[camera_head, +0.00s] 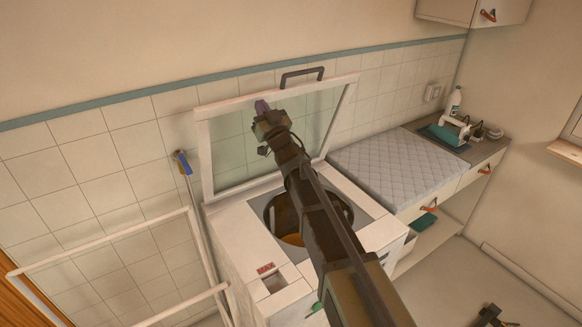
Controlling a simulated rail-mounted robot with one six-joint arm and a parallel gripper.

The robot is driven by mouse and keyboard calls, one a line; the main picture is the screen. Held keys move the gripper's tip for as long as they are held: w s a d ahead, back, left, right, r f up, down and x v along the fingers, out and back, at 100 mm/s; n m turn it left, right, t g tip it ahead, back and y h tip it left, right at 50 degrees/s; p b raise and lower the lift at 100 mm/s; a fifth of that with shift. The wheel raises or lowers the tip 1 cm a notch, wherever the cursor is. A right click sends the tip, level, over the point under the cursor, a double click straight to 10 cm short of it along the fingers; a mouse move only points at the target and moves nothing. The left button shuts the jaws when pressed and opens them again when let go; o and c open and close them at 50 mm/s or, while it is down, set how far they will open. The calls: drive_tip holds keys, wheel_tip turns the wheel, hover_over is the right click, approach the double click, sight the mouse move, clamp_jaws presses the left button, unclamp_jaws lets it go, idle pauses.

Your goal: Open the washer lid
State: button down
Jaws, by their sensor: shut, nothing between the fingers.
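The washer (230,235) is a white top-loader standing against the tiled wall. Its lid, a white frame with a clear pane (229,160), stands raised and close to upright at the back, with a dark handle (301,76) on its top edge. The round drum opening (341,210) is uncovered, and something orange shows low inside it. My arm reaches across the opening from the lower right. My gripper (262,106) is shut and empty in front of the upper part of the lid pane, left of and below the handle. Whether it touches the pane I cannot tell.
A counter with a quilted pad (392,168) stands right of the washer. A white bottle (453,101) and a green item (445,134) lie beyond it. A white drying rack (110,238) and a blue-topped pole (183,163) stand at the left. Floor at lower right is mostly clear.

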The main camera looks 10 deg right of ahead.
drive_tip(key=s+d+r+b+v, duration=0.15)
drive_tip(key=b+v, duration=0.35)
drive_tip(key=v, duration=0.9)
drive_tip(key=s+d+f+m+g+h, duration=0.1)
drive_tip(key=d+f+m+g+h, duration=0.1)
drive_tip(key=d+f+g+h, duration=0.3)
drive_tip(key=d+f+m+g+h, duration=0.1)
drive_tip(key=f+m+g+h, duration=0.15)
drive_tip(key=f, duration=0.35)
drive_tip(key=s+d+f+m+g+h, duration=0.1)
drive_tip(key=d+f+g+h, duration=0.2)
drive_tip(key=f+h, duration=0.25)
drive_tip(key=s+f+g+y, duration=0.1)
drive_tip(key=s+f+g, duration=0.3)
drive_tip(key=s, duration=0.5)
drive_tip(key=s+f+g+y, duration=0.1)
drive_tip(key=s+f+g, duration=0.3)
drive_tip(key=s+g, duration=0.3)
drive_tip(key=s, duration=0.3)
drive_tip(key=shift+s+d+f+y, duration=0.15)
drive_tip(key=shift+s+d+y, duration=0.15)
drive_tip(key=shift+d, duration=0.1)
